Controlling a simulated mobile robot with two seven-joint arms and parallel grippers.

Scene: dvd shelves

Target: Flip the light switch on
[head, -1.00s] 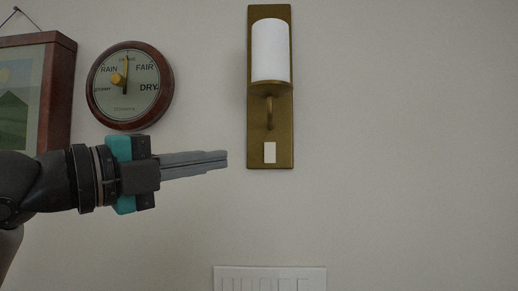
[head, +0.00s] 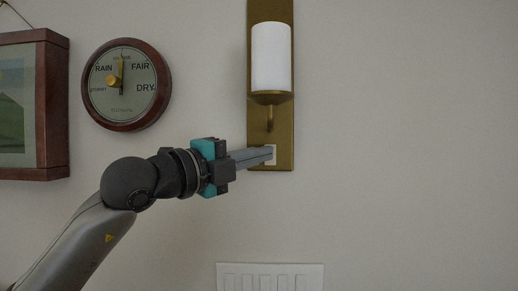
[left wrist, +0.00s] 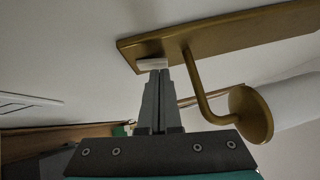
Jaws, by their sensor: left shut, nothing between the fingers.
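The light switch (head: 273,154) is a small white rocker at the bottom of a brass wall lamp plate (head: 285,135). My left gripper (head: 270,153) is shut and empty, with its fingertips in front of the switch and hiding part of it. In the left wrist view the shut fingertips (left wrist: 159,72) are right at the white switch (left wrist: 152,64); whether they touch it I cannot tell. The lamp's white cylindrical shade (head: 271,57) looks unlit. My right gripper is not in view.
A round barometer (head: 126,85) and a framed picture (head: 52,105) hang on the wall at the left. A white slotted panel (head: 270,268) is below the lamp. The lamp's curved brass arm (left wrist: 197,85) stands out close to my fingers. The wall at the right is bare.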

